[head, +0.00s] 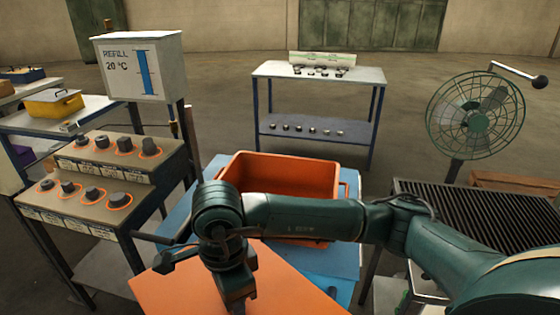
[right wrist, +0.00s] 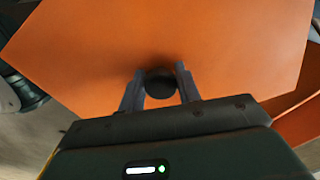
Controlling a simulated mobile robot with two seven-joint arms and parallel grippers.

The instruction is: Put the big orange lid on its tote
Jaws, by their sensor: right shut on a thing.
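The big orange lid (head: 292,283) is a flat sheet in the lower middle of the head view, nearer to me than the tote and partly behind my right arm. The orange tote (head: 295,168) is open and stands on a blue surface. My arm hides its front part. My right gripper (head: 238,300) is over the lid. In the right wrist view its two fingers (right wrist: 159,92) are shut on the lid's round black knob (right wrist: 158,76), and the lid (right wrist: 190,35) spreads beyond them. Whether the lid touches anything below is hidden. My left gripper is not in view.
A console with black knobs (head: 88,196) stands left of the tote, under a REFILL gauge box (head: 140,68). A green fan (head: 475,116) and a dark ribbed surface (head: 470,225) are on the right. A shelf table (head: 318,72) stands behind, with open floor around it.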

